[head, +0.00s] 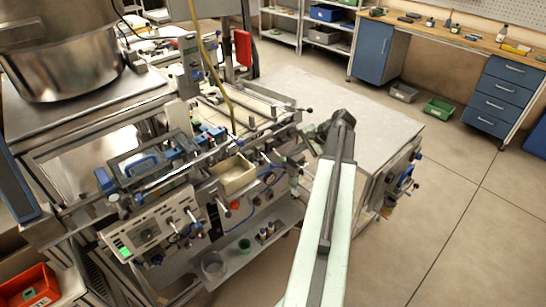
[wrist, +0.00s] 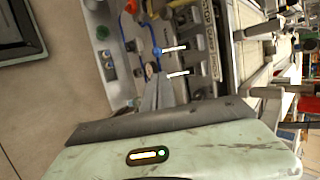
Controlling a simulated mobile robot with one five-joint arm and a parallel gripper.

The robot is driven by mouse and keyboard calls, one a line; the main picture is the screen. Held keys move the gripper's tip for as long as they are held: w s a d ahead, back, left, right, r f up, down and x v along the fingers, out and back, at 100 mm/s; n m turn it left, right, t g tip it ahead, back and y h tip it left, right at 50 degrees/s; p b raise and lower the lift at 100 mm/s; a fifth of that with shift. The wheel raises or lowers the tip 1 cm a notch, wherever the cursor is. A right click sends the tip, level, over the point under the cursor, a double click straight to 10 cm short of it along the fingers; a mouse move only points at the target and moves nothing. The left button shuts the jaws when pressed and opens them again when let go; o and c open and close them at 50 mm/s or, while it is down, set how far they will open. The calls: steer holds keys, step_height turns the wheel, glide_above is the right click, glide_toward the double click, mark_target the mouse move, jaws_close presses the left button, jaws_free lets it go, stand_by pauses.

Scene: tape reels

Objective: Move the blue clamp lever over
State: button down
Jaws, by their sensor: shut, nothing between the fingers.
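Several blue parts show on the machine, and I cannot tell for sure which is the blue clamp lever. In the head view a blue handle-like part (head: 145,163) lies in the machine's front frame. A small blue part (wrist: 157,52) shows near my fingertips in the wrist view, beside two white-tipped rods. My gripper (wrist: 158,80) is shut and empty, its grey fingers pointing at the machine. In the head view my arm reaches forward and my gripper (head: 308,133) is at the machine's right end, its tips hard to make out.
A flat grey tabletop (head: 375,115) lies right of the machine. A control panel (head: 150,228) and a shelf (head: 245,245) are on the machine's front. A steel drum (head: 60,50) stands at the left. A workbench (head: 465,40) is at the back. The floor at right is clear.

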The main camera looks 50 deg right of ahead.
mark_target(268, 161)
steer(key=shift+s, duration=0.15)
steer(key=b+x, duration=0.7)
steer(key=x, duration=0.2)
steer(key=shift+w+f, duration=0.3)
steer(key=shift+r+g+p, duration=0.3)
steer(key=shift+r+p, duration=0.05)
steer(key=shift+p, duration=0.2)
